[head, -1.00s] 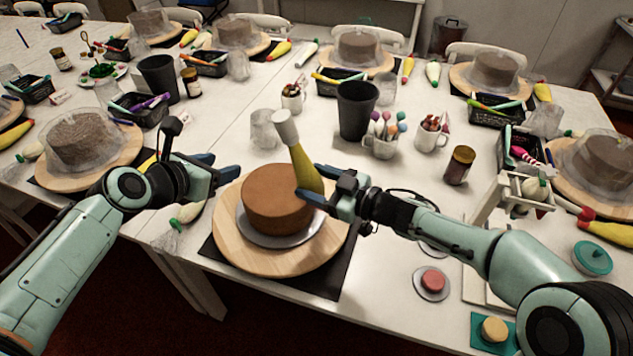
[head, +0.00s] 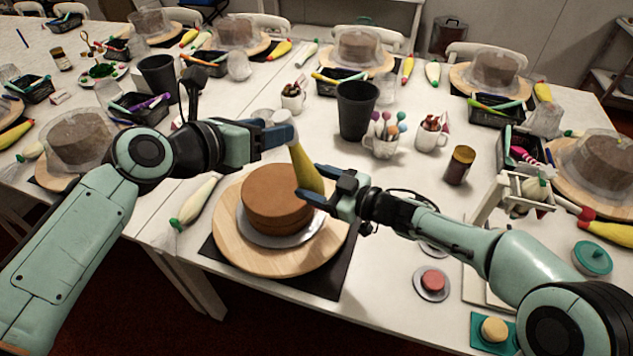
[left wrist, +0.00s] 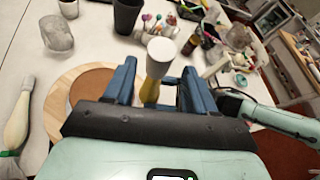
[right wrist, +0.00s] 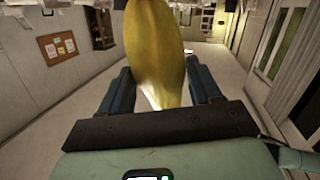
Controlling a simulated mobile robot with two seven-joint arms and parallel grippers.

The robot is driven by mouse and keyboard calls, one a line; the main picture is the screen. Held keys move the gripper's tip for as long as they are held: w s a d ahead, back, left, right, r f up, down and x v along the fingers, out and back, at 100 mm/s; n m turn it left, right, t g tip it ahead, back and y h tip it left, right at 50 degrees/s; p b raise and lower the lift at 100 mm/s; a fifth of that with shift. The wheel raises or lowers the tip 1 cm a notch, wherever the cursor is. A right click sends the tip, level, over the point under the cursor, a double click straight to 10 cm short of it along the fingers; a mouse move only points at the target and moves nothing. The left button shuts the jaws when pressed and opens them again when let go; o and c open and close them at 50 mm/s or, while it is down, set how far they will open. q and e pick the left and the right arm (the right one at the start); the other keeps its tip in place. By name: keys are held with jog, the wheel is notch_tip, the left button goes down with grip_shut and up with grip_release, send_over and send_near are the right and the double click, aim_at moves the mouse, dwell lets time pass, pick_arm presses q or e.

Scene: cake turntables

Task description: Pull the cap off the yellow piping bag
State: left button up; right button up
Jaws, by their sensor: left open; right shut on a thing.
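The yellow piping bag (head: 306,169) is held above the brown cake, tilted, with its white cap (head: 283,119) at the upper end. My right gripper (head: 318,188) is shut on the bag's lower part; the bag (right wrist: 155,50) fills the middle of the right wrist view between the fingers. My left gripper (head: 277,132) is open at the capped end, with its fingers around or beside the cap. In the left wrist view the white cap (left wrist: 161,54) and the yellow below it show between the two open fingers (left wrist: 157,85). Contact with the cap cannot be told.
The brown cake (head: 275,200) sits on a wooden turntable (head: 240,240) below the grippers. A dark cup (head: 356,110) and a mug of cake pops (head: 383,140) stand behind. A white piping bag (head: 197,200) lies left of the turntable. A brown jar (head: 459,166) stands at the right.

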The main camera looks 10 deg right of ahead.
pick_arm(q)
jog(key=shift+x, duration=1.7)
jog(key=c, duration=1)
jog(key=shift+a+r, duration=0.25)
jog(key=shift+r, duration=0.65)
jog(key=shift+a+r, duration=0.25)
jog(key=shift+r, duration=0.65)
jog(key=shift+a+r, duration=0.25)
jog(key=shift+r, duration=0.7)
